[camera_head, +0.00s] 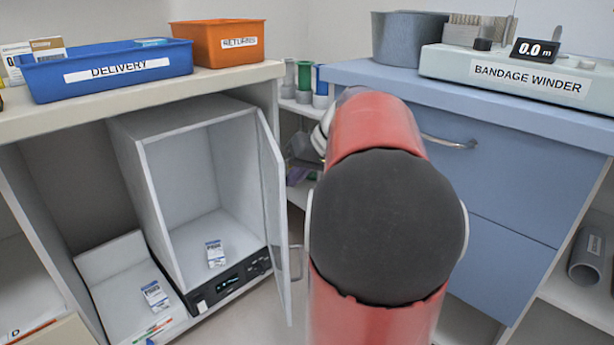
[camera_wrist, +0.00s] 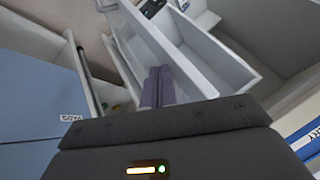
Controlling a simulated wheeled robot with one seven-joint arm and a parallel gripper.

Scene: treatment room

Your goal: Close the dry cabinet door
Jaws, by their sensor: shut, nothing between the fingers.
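The dry cabinet (camera_head: 133,180) is a white box standing in the left bay under the counter. Its door (camera_head: 273,200) stands wide open, hinged on the cabinet's right side, with a handle (camera_head: 297,263) low near its free edge. A small medicine box (camera_head: 215,253) sits inside. My gripper (camera_head: 301,152) is partly hidden by my arm and appears just right of the door. In the wrist view my gripper (camera_wrist: 158,87) is shut and empty. Its fingers overlap the door (camera_wrist: 150,42); I cannot tell whether they touch. The cabinet's inside (camera_wrist: 211,52) shows beyond the door.
A blue delivery bin (camera_head: 110,68) and an orange returns bin (camera_head: 217,43) stand on the left counter. A blue drawer unit (camera_head: 500,190) is to the right of my arm. Shelf cups (camera_head: 304,75) stand in the corner. A white tray (camera_head: 110,258) holds another box left of the cabinet.

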